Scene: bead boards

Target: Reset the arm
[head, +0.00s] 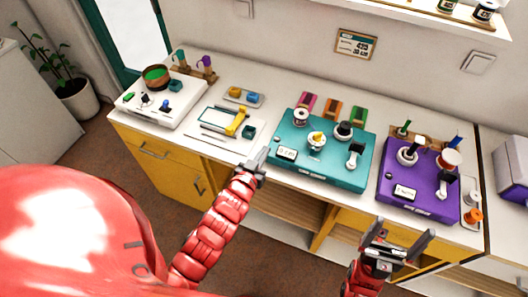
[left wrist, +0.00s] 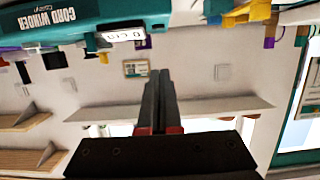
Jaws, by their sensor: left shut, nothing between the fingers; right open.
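My left gripper (head: 258,163) is at the front edge of the counter, between the tray with the yellow tool and the teal device. Its fingers are shut with nothing between them, and they also show together in the left wrist view (left wrist: 160,85). My right gripper (head: 402,238) is open and empty, in front of the counter and below the purple device (head: 425,205). The teal device (head: 345,177) stands on the counter; in the left wrist view a teal body with "CORD WINDER" lettering (left wrist: 85,15) shows upside down at the top left.
The white counter (head: 240,157) carries a white device (head: 135,110) at the left and a yellow tool (head: 236,122) on a tray. Small yellow and blue pieces lie in a dish behind. A wall shelf (head: 450,12) hangs above. Floor space is free in front of the yellow cabinets (head: 165,165).

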